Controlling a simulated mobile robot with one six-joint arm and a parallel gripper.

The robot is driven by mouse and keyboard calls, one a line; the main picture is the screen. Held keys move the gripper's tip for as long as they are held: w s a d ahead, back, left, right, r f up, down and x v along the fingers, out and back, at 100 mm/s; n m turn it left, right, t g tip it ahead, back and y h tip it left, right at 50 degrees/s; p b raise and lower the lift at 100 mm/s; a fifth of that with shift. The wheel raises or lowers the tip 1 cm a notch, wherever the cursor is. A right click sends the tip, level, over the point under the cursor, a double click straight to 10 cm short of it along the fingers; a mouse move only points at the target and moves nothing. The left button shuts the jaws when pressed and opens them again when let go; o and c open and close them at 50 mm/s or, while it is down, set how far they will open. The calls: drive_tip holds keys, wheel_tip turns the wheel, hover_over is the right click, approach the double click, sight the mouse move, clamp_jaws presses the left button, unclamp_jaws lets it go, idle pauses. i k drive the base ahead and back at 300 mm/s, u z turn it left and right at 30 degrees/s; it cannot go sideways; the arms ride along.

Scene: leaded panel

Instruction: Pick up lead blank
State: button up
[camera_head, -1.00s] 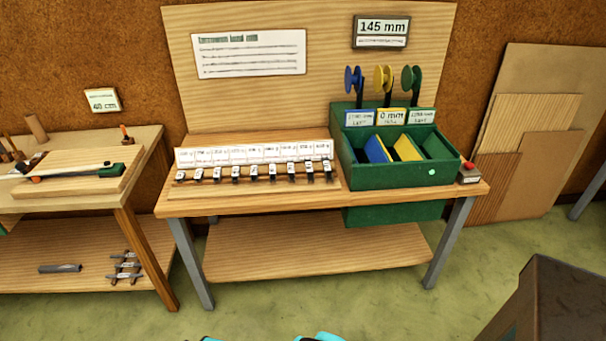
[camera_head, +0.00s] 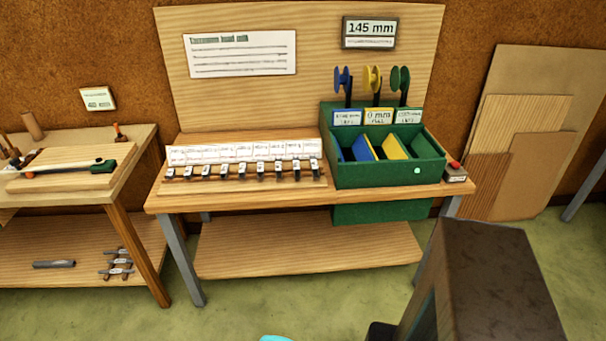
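I cannot pick out the lead blank for certain. A row of several small dark and silver pieces (camera_head: 243,171) stands in a wooden rack on the middle bench, under white label cards (camera_head: 236,152). A green box (camera_head: 387,177) with blue, yellow and green dividers stands to the right of the rack, with blue, yellow and green spools above it. My gripper's fingers are not visible. A small cyan piece shows at the bottom edge, and I cannot tell what it is.
A display (camera_head: 369,32) reading 145 mm hangs on the backboard. A small box with a red button (camera_head: 455,171) sits at the bench's right end. The left bench (camera_head: 130,160) holds a board with tools. A dark block-like shape fills the lower right. Green floor lies in front.

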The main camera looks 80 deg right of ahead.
sight(316, 174)
drive_tip(key=u, duration=0.1)
drive_tip(key=k, duration=0.95)
drive_tip(key=z, duration=0.7)
drive_tip(key=i, duration=0.7)
drive_tip(key=u, duration=0.15)
drive_tip(key=k, duration=0.45)
